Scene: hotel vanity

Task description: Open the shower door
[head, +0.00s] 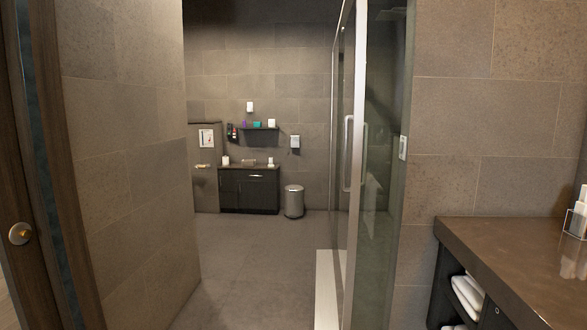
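The shower (384,210) stands right of centre, a glass enclosure with a pale metal frame. Its glass door (342,215) faces the open floor on the left and is seen nearly edge-on. A vertical pale bar handle (348,152) is on the door at mid height, and a second bar shows just right of it through the glass. I cannot tell for sure whether the door is fully closed. My gripper is not in view, and nothing is seen touching the handle.
Free grey floor (240,268) lies left of the shower. A tiled wall (130,160) and a wooden door (20,190) bound the left. A dark counter (515,245) juts in at right. A cabinet (250,192) and metal bin (294,202) stand at the back.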

